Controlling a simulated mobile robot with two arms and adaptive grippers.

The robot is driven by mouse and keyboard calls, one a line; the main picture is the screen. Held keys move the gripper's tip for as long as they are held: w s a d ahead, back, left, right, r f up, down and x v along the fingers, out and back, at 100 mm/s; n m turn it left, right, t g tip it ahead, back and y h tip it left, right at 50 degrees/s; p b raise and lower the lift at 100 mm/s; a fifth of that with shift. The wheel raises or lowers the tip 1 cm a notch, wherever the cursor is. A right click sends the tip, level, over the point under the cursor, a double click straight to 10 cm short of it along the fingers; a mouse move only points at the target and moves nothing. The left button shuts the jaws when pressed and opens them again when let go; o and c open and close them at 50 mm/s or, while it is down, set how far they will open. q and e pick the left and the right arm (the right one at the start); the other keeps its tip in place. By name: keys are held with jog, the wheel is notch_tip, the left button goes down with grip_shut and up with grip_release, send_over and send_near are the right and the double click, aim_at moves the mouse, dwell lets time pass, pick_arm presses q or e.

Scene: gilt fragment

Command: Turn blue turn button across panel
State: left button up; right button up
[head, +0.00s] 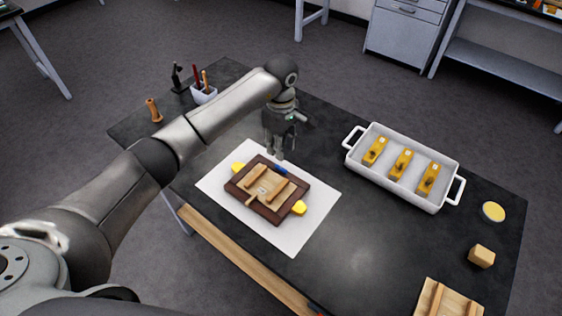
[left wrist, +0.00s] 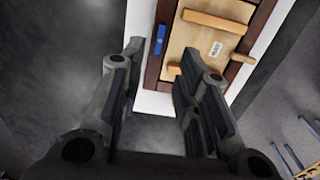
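A dark brown wooden frame (head: 234,190) with a light wood panel (head: 262,183) in it lies on a white sheet. The blue turn button (head: 281,169) is on the frame's far bar; in the left wrist view the blue turn button (left wrist: 160,40) lies lengthwise along that bar. A tan turn button (head: 251,201) sits on the opposite bar; in the left wrist view it (left wrist: 243,58) points across that bar. My left gripper (head: 276,155) points down just beyond the blue button, apart from it. In the left wrist view its fingers (left wrist: 163,62) are spread and empty.
The white sheet (head: 300,238) lies on a dark table (head: 365,255). Yellow pieces (head: 299,208) stick out at the frame's ends. A white tray (head: 425,202) with yellow blocks stands to the right. A tool cup (head: 204,95) stands at the back left.

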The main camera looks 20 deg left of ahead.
aim_at(281, 167)
pick_arm(q)
notch_tip(281, 167, down, 8)
jog(key=shift+f+p, duration=0.1)
jog(key=shift+p, duration=0.9)
grip_shut()
